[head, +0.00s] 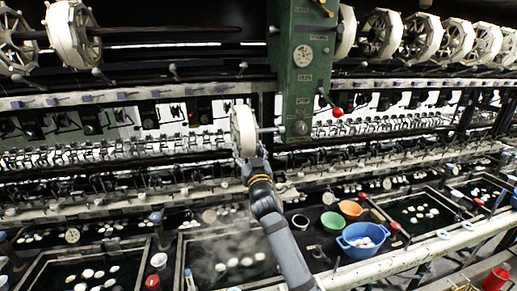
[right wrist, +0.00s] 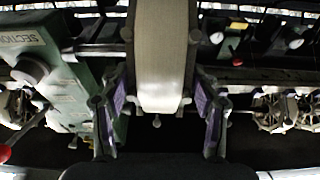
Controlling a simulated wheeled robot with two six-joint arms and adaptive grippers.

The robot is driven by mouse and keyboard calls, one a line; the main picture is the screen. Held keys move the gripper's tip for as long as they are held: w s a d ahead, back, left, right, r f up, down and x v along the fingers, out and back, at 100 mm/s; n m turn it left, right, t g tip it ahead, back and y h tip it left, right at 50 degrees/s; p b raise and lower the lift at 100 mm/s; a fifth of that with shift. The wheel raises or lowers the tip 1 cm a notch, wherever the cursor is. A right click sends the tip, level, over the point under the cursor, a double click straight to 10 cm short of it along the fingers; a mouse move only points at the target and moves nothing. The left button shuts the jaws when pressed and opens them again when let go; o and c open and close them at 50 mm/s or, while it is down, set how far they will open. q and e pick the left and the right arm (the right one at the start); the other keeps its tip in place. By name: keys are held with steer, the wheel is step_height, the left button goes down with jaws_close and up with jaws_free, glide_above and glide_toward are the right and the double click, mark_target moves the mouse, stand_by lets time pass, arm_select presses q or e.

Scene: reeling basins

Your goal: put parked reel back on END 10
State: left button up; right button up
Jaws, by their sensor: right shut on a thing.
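A cream-white reel (head: 243,131) stands upright just left of the green machine housing (head: 300,70). My right gripper (head: 246,154) is shut on its lower rim from below. In the right wrist view the reel's pale rim (right wrist: 160,60) lies between the purple-padded fingers of the right gripper (right wrist: 160,108). A short metal rod (right wrist: 100,50) runs between the reel's side and the green housing; I cannot tell whether the reel still sits on it. I cannot read an END 10 label. My left gripper is not in view.
Other reels hang along the top, at left (head: 72,35) and at right (head: 420,38). A red-knobbed lever (head: 337,112) juts from the housing. Basins with white cocoons (head: 240,262) lie below, beside a blue bowl (head: 362,240) and an orange bowl (head: 350,209).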

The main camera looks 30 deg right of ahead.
steer(key=shift+a+r, duration=0.1)
steer(key=shift+a, duration=0.15)
